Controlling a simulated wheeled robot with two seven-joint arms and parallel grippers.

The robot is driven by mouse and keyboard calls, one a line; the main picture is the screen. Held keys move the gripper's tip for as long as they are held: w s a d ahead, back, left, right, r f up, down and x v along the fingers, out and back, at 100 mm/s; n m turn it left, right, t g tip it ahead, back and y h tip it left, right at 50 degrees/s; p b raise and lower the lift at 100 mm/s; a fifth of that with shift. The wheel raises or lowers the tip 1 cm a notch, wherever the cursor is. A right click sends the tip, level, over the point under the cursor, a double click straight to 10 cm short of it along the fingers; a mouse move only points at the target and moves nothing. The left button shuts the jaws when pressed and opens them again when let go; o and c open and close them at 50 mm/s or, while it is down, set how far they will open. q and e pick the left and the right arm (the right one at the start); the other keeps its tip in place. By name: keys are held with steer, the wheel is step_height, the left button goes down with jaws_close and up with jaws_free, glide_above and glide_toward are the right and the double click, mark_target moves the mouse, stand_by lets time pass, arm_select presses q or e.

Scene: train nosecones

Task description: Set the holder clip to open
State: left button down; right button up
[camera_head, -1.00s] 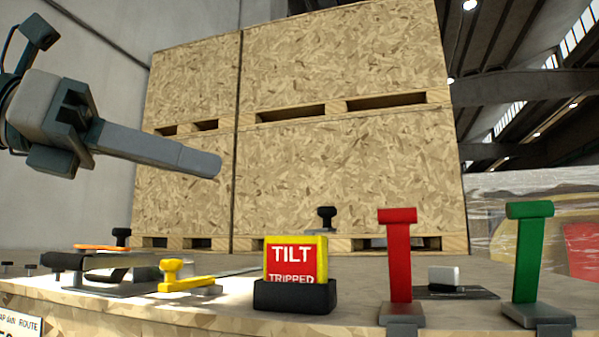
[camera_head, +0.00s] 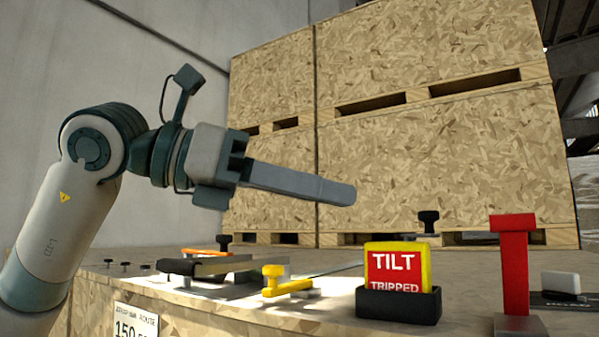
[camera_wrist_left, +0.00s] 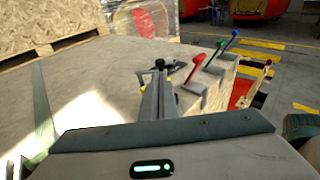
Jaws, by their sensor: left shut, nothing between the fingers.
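My left gripper (camera_head: 345,193) is shut and empty, held in the air above the bench, up and left of the yellow-and-red TILT TRIPPED block. It also shows in the left wrist view (camera_wrist_left: 158,90). Below it on the bench is a low grey fixture (camera_head: 215,267) with a black end and an orange strip (camera_head: 205,253). Beside that is a yellow handle (camera_head: 285,283) on a small grey base. No part is marked as the holder clip, so I cannot tell for sure which it is. My right gripper is not in view.
The TILT TRIPPED block (camera_head: 397,268) sits in a black holder (camera_head: 398,304). A red lever (camera_head: 513,265) stands upright at the right; a green lever (camera_wrist_left: 216,60) shows in the wrist view. Black knobs (camera_head: 428,220) stand behind. Stacked crates (camera_head: 410,60) fill the back.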

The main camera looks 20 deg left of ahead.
mark_target(421, 214)
arm_select(q)
steer(key=p+x, duration=0.4)
steer(key=x, duration=0.4)
steer(key=shift+r, duration=0.2)
steer(key=shift+w+d+f, duration=0.15)
steer(key=shift+d+f, duration=0.1)
steer(key=shift+d, duration=0.2)
